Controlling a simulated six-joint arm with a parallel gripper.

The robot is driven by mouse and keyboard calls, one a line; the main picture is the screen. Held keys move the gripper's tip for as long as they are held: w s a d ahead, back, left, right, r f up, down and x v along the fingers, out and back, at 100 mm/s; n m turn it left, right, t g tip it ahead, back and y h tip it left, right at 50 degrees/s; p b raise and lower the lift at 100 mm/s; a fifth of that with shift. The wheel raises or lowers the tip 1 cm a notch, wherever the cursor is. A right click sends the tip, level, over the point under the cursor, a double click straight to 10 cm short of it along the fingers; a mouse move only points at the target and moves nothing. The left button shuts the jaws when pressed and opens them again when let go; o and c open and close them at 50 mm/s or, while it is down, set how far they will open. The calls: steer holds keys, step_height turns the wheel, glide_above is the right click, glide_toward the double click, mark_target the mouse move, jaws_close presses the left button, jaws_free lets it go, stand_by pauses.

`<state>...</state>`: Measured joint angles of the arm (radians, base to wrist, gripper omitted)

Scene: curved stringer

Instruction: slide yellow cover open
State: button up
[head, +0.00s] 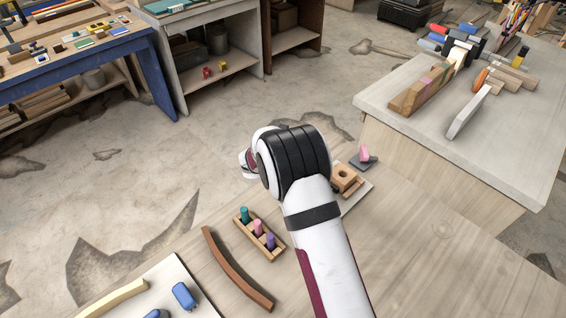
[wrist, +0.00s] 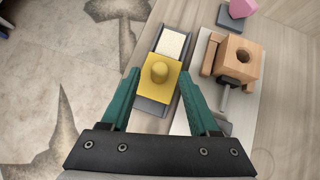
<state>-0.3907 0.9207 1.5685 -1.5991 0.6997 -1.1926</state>
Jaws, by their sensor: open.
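In the wrist view, the yellow cover (wrist: 158,81) is a flat plate with a round knob on top. It sits across a grey tray or track (wrist: 155,106), whose far part is uncovered and shows a pale, speckled content (wrist: 172,43). My gripper (wrist: 158,88) is open, with one green finger to the left and one to the right of the cover. I cannot tell whether the fingers touch it. In the head view my arm hides the cover, the track and the fingertips.
A wooden block with a hole (wrist: 238,57) sits on a pale board right of the track, with a grey rod beside it. A pink piece (wrist: 243,7) lies beyond. In the head view, a peg holder (head: 260,236) and brown curved strip (head: 236,268) lie left of my arm.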

steer(key=v, duration=1.1)
steer(key=shift+s+r, duration=0.2)
steer(key=shift+s, duration=0.05)
steer(key=shift+a, duration=0.1)
steer(key=s+d+r+m+g, duration=0.35)
steer(key=s+d+m, duration=0.35)
steer(key=s+m, duration=0.25)
steer(key=s+d+r+m+g, duration=0.2)
steer(key=s+d+r+m, duration=0.2)
steer(key=s+d+m, duration=0.5)
steer(key=s+a+m+g+y, duration=0.1)
steer(key=s+a+m+y, duration=0.2)
steer(key=s+m, duration=0.5)
steer(key=s+a+m+g+y, duration=0.1)
steer(key=s+a+m+y, duration=0.2)
steer(key=s+m, duration=0.6)
steer(key=shift+r, duration=0.35)
